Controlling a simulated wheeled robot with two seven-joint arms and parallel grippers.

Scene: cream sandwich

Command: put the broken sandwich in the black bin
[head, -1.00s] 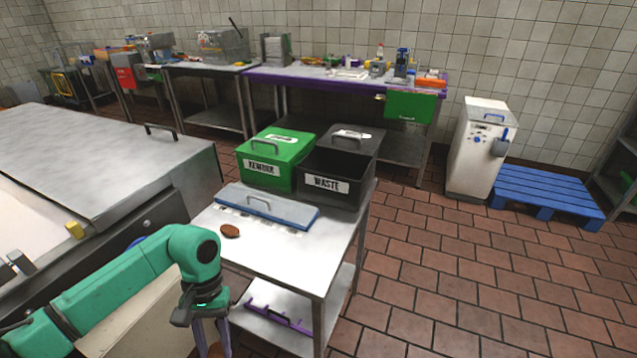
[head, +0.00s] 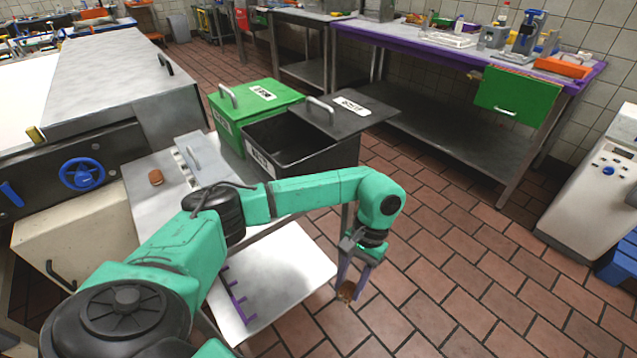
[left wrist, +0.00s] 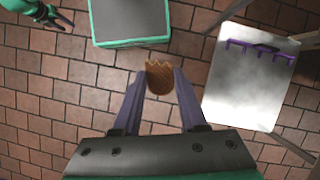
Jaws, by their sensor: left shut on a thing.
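My left gripper (head: 354,270) is shut on the broken sandwich (head: 346,291), a brown piece hanging at its fingertips above the tiled floor. In the left wrist view the broken sandwich (left wrist: 160,78) shows a jagged edge between the purple fingers. The black bin (head: 268,166) stands on the steel table behind my left forearm, which hides part of it. Its top is partly open, with the dark lid (head: 350,112) set back to the right. The gripper is in front of the bin and to its right, apart from it. My right gripper (left wrist: 48,16) seems to show, small, at the upper left.
A shut green bin (head: 228,108) stands left of the black bin. A purple rack (head: 236,296) lies on the lower shelf. The floor right of the table is clear.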

